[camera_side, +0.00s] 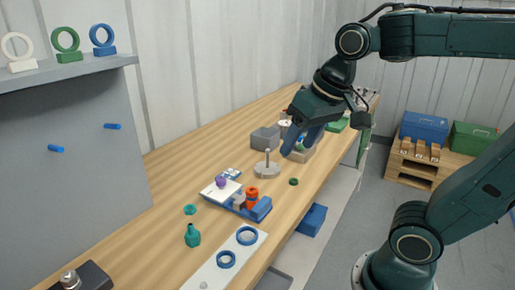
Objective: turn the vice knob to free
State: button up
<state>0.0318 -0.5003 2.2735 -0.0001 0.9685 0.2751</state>
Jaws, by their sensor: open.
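A small blue vice (262,211) lies on the wooden bench near the middle of the view. An orange-red round part (252,194) stands on it, beside a grey block. A white plate with a purple knob (221,182) is at its left end. I cannot tell from this view which part is the vice knob or how it is set. My gripper (289,153) is open, with blue fingers pointing down. It is above and behind the vice, near the grey post stand, apart from the vice. The fingers are small here, and I see nothing held.
A grey stand with an upright post (267,168) is behind the vice, with a grey bin (264,138) beyond. A green bottle (192,235) and a white plate with blue rings (213,274) are in front. A grey panel and shelf (70,71) rise at left.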

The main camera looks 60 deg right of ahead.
jog(key=w+d+r+m+g, duration=0.1)
jog(key=w+m, duration=0.3)
jog(key=w, duration=0.4)
jog(key=m+g, duration=0.4)
jog(key=m, duration=0.7)
send_over(221, 179)
notch_tip(221, 179, down, 10)
jog(key=shift+w+f, duration=0.1)
jog(key=shift+f, duration=0.05)
jog(key=shift+f, duration=0.1)
notch_tip(221, 179, down, 14)
jog(key=shift+r, duration=0.2)
jog(key=c, duration=1)
